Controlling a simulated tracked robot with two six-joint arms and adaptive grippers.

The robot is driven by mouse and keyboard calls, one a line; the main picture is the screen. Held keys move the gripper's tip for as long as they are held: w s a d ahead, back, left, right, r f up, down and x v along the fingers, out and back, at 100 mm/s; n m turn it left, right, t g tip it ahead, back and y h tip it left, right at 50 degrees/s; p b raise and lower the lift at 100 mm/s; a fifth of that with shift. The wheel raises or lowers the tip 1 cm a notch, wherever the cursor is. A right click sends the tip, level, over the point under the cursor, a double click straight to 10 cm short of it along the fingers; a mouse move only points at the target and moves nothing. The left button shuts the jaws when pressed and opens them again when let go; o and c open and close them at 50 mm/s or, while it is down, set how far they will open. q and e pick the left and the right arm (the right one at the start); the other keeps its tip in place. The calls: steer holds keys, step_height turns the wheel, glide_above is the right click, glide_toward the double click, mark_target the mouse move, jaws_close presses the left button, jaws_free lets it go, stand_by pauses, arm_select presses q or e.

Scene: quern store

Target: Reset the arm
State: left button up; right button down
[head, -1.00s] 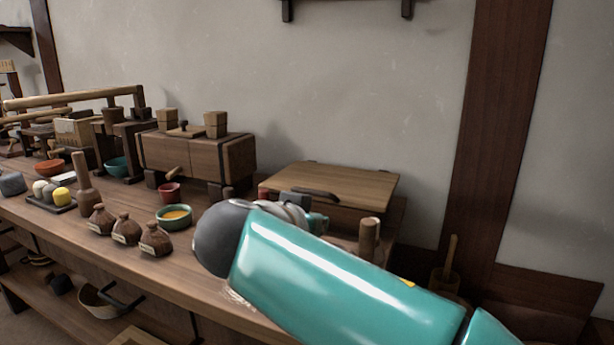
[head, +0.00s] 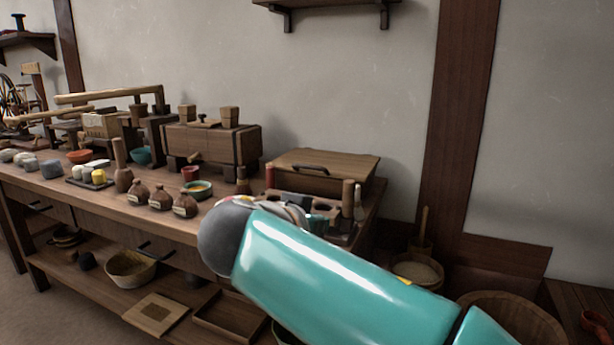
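One of my arms, teal with a dark grey rounded joint, comes in from the lower right and reaches over the right part of the workbench (head: 85,205). Neither of my grippers can be made out; the end of this arm is hidden behind its own links. My other arm is out of view. The arm covers part of the bench's right front and the shelf below.
On the bench stand a wooden chest (head: 212,145), a lidded box (head: 325,168), several brown jars (head: 160,197) and a teal bowl (head: 198,190). A basket (head: 130,266) sits on the lower shelf. A wooden tub (head: 512,310) stands at lower right.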

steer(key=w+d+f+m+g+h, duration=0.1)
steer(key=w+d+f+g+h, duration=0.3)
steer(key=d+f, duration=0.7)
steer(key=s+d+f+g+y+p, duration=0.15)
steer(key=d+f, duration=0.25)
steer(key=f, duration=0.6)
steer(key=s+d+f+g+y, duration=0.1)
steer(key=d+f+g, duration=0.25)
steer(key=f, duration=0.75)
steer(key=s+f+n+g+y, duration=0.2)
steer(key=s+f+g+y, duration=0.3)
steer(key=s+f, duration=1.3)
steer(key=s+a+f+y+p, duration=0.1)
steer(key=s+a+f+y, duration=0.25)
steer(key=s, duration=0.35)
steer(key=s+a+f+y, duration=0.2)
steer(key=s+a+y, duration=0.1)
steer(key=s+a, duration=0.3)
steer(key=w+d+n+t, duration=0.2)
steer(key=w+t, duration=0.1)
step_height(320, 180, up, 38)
steer(key=p, duration=3.8)
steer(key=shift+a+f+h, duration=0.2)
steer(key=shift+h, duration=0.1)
